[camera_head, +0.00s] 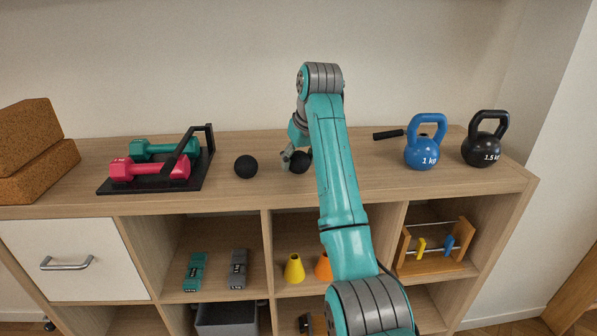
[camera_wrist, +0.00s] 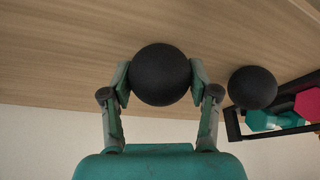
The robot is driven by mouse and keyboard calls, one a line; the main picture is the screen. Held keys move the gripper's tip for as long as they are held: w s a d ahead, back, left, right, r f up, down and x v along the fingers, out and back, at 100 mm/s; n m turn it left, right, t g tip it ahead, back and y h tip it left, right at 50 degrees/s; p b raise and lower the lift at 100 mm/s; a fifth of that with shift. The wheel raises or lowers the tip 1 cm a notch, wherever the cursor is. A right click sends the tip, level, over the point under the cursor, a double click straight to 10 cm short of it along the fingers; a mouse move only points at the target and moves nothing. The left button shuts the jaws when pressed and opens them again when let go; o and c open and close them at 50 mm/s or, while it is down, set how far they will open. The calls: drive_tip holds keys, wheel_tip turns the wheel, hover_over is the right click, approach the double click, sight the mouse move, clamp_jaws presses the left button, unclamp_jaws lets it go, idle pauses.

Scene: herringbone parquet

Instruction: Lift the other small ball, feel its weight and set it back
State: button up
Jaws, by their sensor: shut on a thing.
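Two small black balls are at the shelf top. One ball (camera_head: 246,166) rests on the wood left of my gripper (camera_head: 291,157); it also shows in the wrist view (camera_wrist: 252,88), to the right. My gripper is shut on the other black ball (camera_head: 300,162), partly hidden by my arm in the head view. In the wrist view this held ball (camera_wrist: 160,72) sits between the two fingers, with a pad against each side. I cannot tell whether it touches the wood or is slightly above it.
A black rack (camera_head: 197,177) with a teal dumbbell (camera_head: 164,149) and a pink dumbbell (camera_head: 150,169) stands left of the balls. A blue kettlebell (camera_head: 424,150) and a black kettlebell (camera_head: 485,147) stand to the right. Cork blocks (camera_head: 30,138) are at far left.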

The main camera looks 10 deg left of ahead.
drive_tip(key=shift+f, duration=0.25)
drive_tip(key=o, duration=1.8)
drive_tip(key=shift+f, duration=0.1)
wheel_tip(320, 180, up, 10)
